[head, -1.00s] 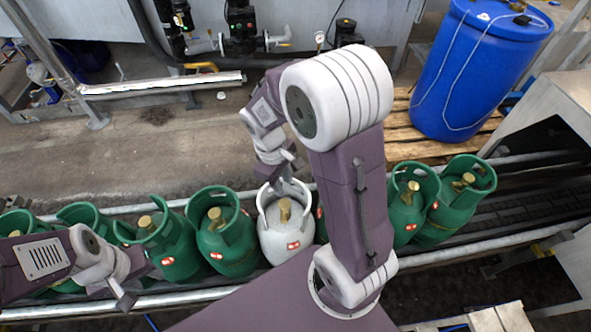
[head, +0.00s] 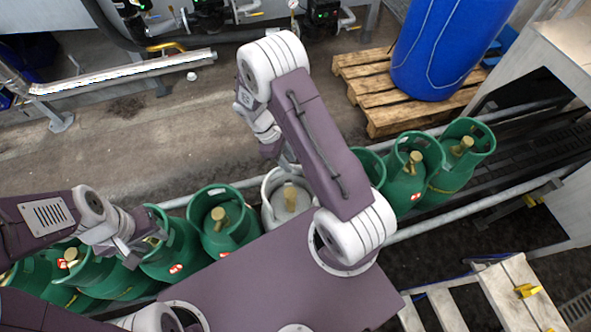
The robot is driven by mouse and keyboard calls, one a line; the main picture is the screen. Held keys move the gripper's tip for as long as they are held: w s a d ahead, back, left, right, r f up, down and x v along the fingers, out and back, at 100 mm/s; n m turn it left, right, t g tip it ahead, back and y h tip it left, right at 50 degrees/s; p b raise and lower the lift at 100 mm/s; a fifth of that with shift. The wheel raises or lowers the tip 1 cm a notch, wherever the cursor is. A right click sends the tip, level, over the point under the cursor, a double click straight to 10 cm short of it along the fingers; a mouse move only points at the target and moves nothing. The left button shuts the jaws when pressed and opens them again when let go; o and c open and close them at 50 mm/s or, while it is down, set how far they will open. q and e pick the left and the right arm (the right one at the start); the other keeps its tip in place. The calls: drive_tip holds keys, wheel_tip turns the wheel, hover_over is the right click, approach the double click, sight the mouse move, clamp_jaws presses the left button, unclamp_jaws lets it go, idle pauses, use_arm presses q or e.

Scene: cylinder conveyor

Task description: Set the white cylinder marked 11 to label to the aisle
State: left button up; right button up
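The white cylinder (head: 279,211) stands upright in the row on the conveyor, with a brass valve inside its collar. My own body hides its lower part and any number on it. My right gripper (head: 287,164) is just above and behind its collar. My arm partly covers that gripper, so its opening and any contact with the collar cannot be made out. My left gripper (head: 148,249) is over the green cylinders to the left, its fingers apart and holding nothing I can see.
Green cylinders stand close on both sides, one at the left (head: 222,222) and one at the right (head: 408,180). Conveyor rails (head: 480,215) run along the row. Behind it is open floor (head: 130,140), with a wooden pallet (head: 370,85) and blue drum (head: 440,45). Wooden steps (head: 515,290) stand front right.

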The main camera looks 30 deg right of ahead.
drive_tip(key=x, duration=0.6)
drive_tip(key=shift+f, duration=0.15)
clamp_jaws()
idle(1.1)
